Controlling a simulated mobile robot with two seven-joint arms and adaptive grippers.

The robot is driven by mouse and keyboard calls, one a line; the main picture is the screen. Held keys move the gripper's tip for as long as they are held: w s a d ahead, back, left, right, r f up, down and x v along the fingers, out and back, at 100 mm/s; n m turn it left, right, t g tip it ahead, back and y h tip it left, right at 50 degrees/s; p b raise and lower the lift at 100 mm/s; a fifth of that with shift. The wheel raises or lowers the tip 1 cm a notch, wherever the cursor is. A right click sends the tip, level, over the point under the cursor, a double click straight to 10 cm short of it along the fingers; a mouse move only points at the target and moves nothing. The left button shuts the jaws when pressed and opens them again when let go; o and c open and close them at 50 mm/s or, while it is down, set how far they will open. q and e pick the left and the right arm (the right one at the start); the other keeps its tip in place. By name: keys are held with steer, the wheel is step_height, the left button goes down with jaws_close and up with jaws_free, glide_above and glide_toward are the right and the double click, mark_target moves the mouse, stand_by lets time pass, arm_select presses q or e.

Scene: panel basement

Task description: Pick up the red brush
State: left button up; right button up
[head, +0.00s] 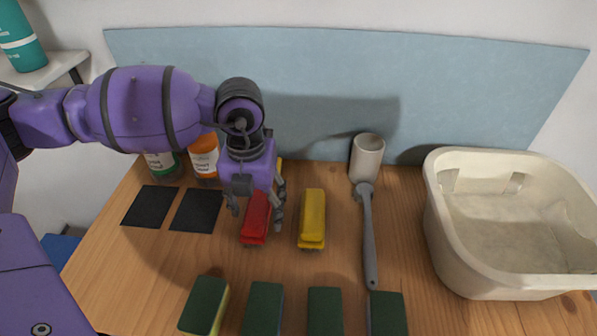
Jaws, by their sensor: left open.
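The red brush (255,222) lies on the wooden table, left of the yellow brush (312,217). My left gripper (256,218) reaches down over the red brush from behind. Its fingers are open, one on each side of the brush. The far part of the red brush is hidden by the gripper. I cannot tell whether the fingers touch it. My right gripper does not show.
Several green sponges (265,305) lie along the front edge. A grey long-handled brush (369,235) and a beige cup (367,158) are right of the yellow brush. A cream basin (438,225) stands at right. Two black mats (150,206) and bottles (204,155) are at left.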

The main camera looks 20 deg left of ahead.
arm_select(q)
steer(key=shift+f, duration=0.1)
steer(key=c, duration=1.4)
steer(key=shift+o, duration=0.2)
steer(key=shift+r, duration=0.7)
steer(key=s+d+r, duration=0.6)
steer(key=d+r, duration=0.5)
steer(key=d, duration=0.1)
steer(key=shift+s+d+r, duration=0.2)
steer(key=shift+s+r, duration=0.1)
steer(key=o, duration=0.7)
steer(key=c, duration=0.5)
